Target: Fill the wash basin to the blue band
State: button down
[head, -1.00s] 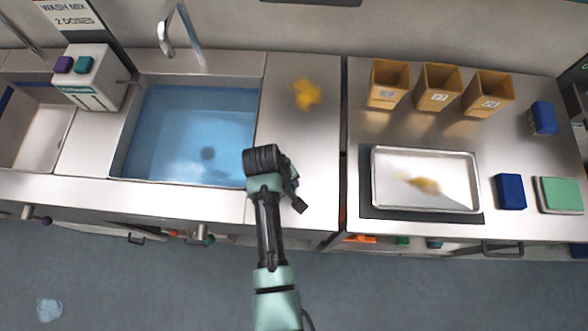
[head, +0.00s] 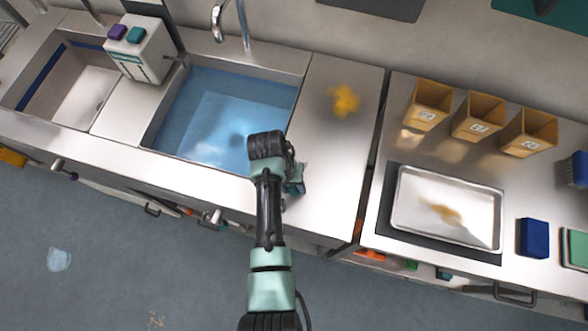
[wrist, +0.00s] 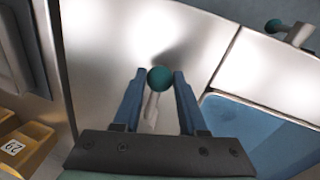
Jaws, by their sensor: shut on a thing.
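The middle basin (head: 290,88) holds clear blue water; I cannot make out a band above its surface. The left basin (head: 62,45) looks empty and has a dark blue band (head: 42,64) on its inner wall. A curved metal spout (head: 216,22) stands behind the middle basin, with no clear stream visible. My gripper (head: 294,182) is over the counter front, just right of the middle basin. In the wrist view, my gripper (wrist: 160,82) is shut on a teal ball knob (wrist: 160,79) with a pale metal stem. I cannot tell where the stem ends.
A dispenser (head: 140,50) with purple and teal buttons stands between the basins. Levers with a purple knob (head: 72,176) and a teal knob (head: 216,216) stick out in front. At right are a tray (head: 400,200), bins (head: 428,104) and a yellow spill (head: 344,100).

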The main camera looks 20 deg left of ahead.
jog(key=shift+c, duration=2.3)
grip_release()
jog(key=shift+a, duration=0.1)
notch_tip(320, 180, up, 13)
jog(key=a+b, duration=0.1)
jog(key=a, duration=0.1)
jog(key=shift+s+a+f+b, duration=0.15)
jog(key=shift+s+a+b, duration=0.05)
jog(key=shift+s+b, duration=0.15)
